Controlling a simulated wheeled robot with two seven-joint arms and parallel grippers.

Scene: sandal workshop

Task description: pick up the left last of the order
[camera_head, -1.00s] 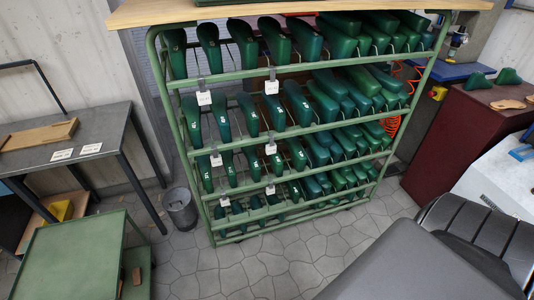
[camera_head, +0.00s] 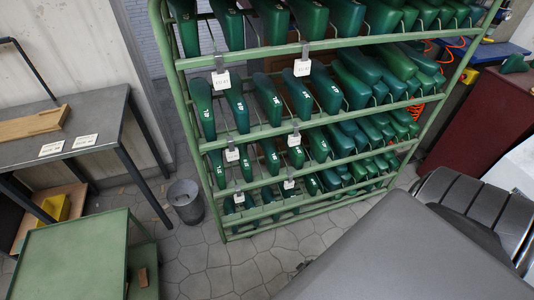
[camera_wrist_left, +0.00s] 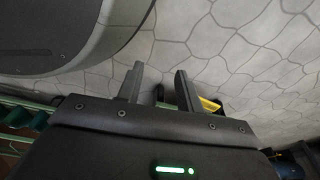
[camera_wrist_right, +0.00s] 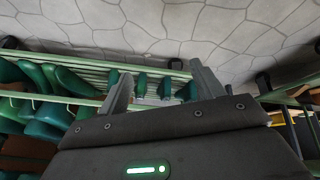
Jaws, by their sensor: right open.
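Green lasts (camera_head: 270,98) stand in rows on the shelves of a green rack (camera_head: 208,145) in the head view. Some carry small white marks too small to read, so I cannot tell which is the left last of the order. White tags (camera_head: 221,80) hang from the shelf rails. Neither gripper shows in the head view. In the left wrist view my left gripper (camera_wrist_left: 158,88) has its fingers apart with nothing between them. In the right wrist view my right gripper (camera_wrist_right: 162,88) is open and empty, with rack rails and lasts (camera_wrist_right: 140,84) in the background beyond its fingers.
A grey table (camera_head: 100,118) with a wooden tray (camera_head: 35,124) and two cards stands at left. A green cart (camera_head: 75,255) is at front left. A grey bin (camera_head: 185,202) stands beside the rack. A dark red cabinet (camera_head: 485,115) is at right. Stone floor (camera_head: 225,268) shows before the rack.

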